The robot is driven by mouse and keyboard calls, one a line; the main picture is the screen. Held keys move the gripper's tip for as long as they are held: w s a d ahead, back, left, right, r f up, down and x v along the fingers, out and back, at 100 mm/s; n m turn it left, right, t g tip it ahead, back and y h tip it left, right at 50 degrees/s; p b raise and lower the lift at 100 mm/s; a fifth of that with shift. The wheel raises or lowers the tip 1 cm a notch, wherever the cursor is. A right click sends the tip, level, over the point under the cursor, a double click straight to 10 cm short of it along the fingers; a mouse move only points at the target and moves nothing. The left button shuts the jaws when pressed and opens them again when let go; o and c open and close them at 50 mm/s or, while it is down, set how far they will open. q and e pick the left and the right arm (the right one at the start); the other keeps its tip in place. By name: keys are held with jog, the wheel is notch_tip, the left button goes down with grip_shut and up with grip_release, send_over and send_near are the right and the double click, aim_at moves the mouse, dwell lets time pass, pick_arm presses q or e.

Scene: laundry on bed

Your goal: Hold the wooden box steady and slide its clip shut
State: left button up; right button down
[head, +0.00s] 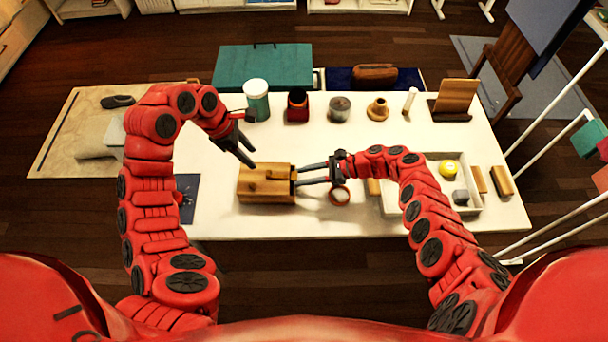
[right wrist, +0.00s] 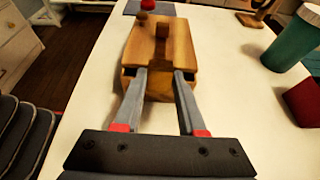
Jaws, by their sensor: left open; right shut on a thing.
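The wooden box (head: 266,196) lies on the white table left of centre, with a small knob and a darker raised wooden piece on its lid.
A roll of tape (head: 339,195) lies close below my right gripper. A white tray (head: 432,212) with small items is at the right. The table's front strip is clear.

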dwell(0.3)
pick_arm(q)
jog(key=shift+c, duration=1)
jog(key=shift+w+a+r, duration=0.15)
jog(key=shift+w+a, duration=0.1)
jog(key=shift+w, duration=0.05)
jog(key=shift+c, duration=1.3)
jog(key=w+a+n, duration=0.1)
jog(key=a, duration=0.1)
jog(key=w+a+n, duration=0.2)
jog(key=w+a+r+n+t+h, duration=0.1)
jog(key=a, duration=0.1)
jog(key=shift+w, duration=0.3)
grip_shut()
jog(key=w+a+f+n+h, duration=0.1)
jog(key=a+f+n+h, duration=0.15)
jog(key=a+n, duration=0.65)
jog(key=s+d+f+n+g+h, duration=0.1)
jog(key=s+d+n+g+h, duration=0.1)
jog(key=s+d+n, duration=0.1)
jog(key=shift+s+d+n, duration=0.3)
jog(key=shift+s+d, duration=0.45)
jog(key=shift+s, duration=0.4)
jog(key=shift+f, duration=0.1)
